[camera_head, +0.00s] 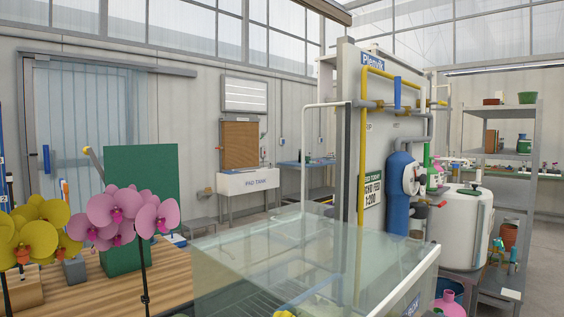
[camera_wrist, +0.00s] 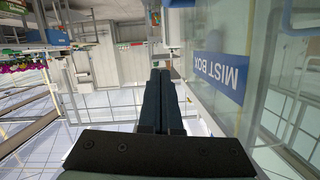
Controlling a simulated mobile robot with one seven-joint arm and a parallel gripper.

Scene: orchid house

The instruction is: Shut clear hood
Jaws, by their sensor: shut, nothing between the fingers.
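The clear hood (camera_head: 290,240) shows as see-through panels at the bottom middle of the head view, over a box with a pale rim. I cannot tell from this angle how far the hood stands open. A blue label on the box front (camera_head: 412,305) is partly cut off by the lower edge. In the wrist view the blue MIST BOX label (camera_wrist: 219,72) appears upside down on a clear wall, to the right of my gripper. My gripper (camera_wrist: 160,72) is shut and empty, its dark fingers together. It looks apart from the wall. I cannot make it out clearly in the head view.
Pink orchids (camera_head: 115,212) and yellow orchids (camera_head: 35,232) stand at the left by a wooden bench (camera_head: 165,280) with a green panel (camera_head: 140,195). A pipe panel (camera_head: 385,140), blue cylinder (camera_head: 398,190) and white tank (camera_head: 462,225) stand behind and right of the box.

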